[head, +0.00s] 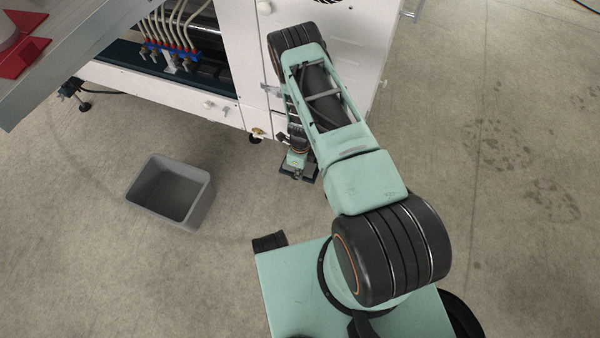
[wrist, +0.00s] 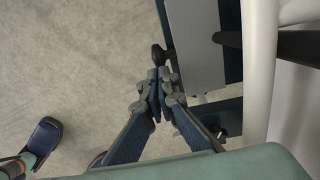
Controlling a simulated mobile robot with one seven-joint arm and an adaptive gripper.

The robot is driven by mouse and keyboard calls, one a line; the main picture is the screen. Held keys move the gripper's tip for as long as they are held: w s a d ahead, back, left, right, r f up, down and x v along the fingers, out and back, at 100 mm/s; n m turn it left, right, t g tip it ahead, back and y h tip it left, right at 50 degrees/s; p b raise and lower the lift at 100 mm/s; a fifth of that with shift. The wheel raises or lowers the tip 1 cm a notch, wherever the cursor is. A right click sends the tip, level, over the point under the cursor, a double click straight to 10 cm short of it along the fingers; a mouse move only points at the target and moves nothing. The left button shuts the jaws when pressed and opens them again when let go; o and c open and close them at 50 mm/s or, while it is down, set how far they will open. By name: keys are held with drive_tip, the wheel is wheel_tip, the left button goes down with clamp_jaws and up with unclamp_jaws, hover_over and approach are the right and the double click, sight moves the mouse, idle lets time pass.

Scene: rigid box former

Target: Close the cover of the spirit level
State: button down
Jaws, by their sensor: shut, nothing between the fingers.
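My gripper (wrist: 158,80) is shut and empty, with its fingertips together near the middle of the wrist view. In the head view my gripper (head: 298,177) points down low in front of the white machine (head: 212,102), partly hidden by my arm. Just beyond the fingertips in the wrist view is a black knob (wrist: 158,53), beside a flat grey plate (wrist: 195,45). I cannot tell whether the fingers touch the knob. I cannot make out the spirit level or its cover for certain in either view. My arm hides part of the machine front.
A grey open bin (head: 170,192) stands on the floor at left. A metal table edge (head: 75,58) with a red object (head: 22,55) is at upper left. Hoses with blue fittings (head: 170,45) sit inside the machine. The floor at right (head: 500,200) is clear.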

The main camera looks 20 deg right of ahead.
drive_tip(key=shift+a+f+b, duration=0.2)
drive_tip(key=shift+f+b, duration=0.45)
drive_tip(key=shift+a+r, duration=0.1)
drive_tip(key=shift+a, duration=0.1)
